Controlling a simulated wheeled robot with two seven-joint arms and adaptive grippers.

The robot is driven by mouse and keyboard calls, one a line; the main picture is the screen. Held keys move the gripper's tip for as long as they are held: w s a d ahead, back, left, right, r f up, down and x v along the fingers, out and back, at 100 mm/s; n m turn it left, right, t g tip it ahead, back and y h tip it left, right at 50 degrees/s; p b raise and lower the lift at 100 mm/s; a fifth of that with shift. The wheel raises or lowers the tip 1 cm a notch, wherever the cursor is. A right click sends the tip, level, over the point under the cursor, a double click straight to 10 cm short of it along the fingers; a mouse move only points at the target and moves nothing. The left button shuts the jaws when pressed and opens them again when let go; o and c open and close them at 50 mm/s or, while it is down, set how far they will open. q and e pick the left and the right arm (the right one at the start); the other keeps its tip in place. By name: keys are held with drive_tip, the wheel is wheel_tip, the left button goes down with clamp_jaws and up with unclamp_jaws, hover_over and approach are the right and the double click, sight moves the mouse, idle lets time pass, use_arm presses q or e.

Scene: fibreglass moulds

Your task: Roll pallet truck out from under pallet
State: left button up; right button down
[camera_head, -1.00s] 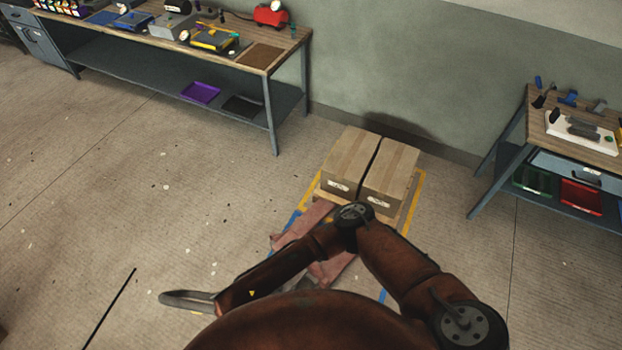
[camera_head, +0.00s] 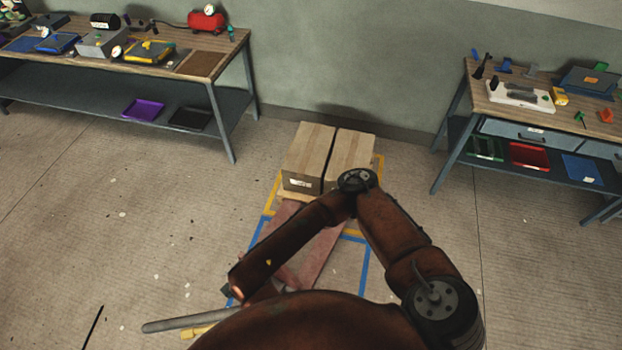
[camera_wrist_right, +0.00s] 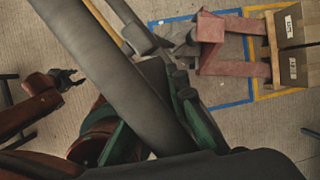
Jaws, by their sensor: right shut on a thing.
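The pallet truck's red forks (camera_head: 322,250) lie on the floor in the head view, partly hidden by my right arm. They point at the pallet (camera_wrist_right: 271,42). Two cardboard boxes (camera_head: 307,158) sit on the pallet. From the head view I cannot tell how far the forks reach under it. The truck's grey handle bar (camera_head: 185,323) sticks out at lower left; it crosses the right wrist view (camera_wrist_right: 110,70). My right gripper (camera_wrist_right: 165,125), with green finger pads, is shut on this bar. My left gripper (camera_wrist_right: 68,78) is empty, its fingers apart, away from the truck.
Yellow floor tape (camera_head: 378,172) surrounds the pallet; blue tape (camera_head: 365,265) marks the floor before it. A workbench (camera_head: 228,110) stands at left, another (camera_head: 455,125) at right.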

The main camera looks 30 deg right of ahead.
drive_tip(key=w+d+r+n+y+b, duration=0.1)
drive_tip(key=w+d+r+b, duration=0.1)
drive_tip(key=d+r, duration=0.3)
drive_tip(key=d+b, duration=0.1)
drive_tip(key=d, duration=0.3)
drive_tip(key=shift+w+d+r+g+y, duration=0.2)
drive_tip(key=shift+w+g+y, duration=0.1)
drive_tip(key=shift+y, duration=0.1)
drive_tip(key=c, duration=1.9)
unclamp_jaws()
drive_tip(key=shift+d, duration=0.1)
drive_tip(key=shift+c, duration=0.2)
drive_tip(key=o, duration=0.3)
drive_tip(key=shift+s+d, duration=0.1)
drive_tip(key=shift+s, duration=0.45)
drive_tip(key=shift+o, duration=1.7)
drive_tip(key=shift+w+a+f+b, duration=0.1)
drive_tip(key=shift+a+b, duration=0.1)
drive_tip(key=shift+b, duration=0.1)
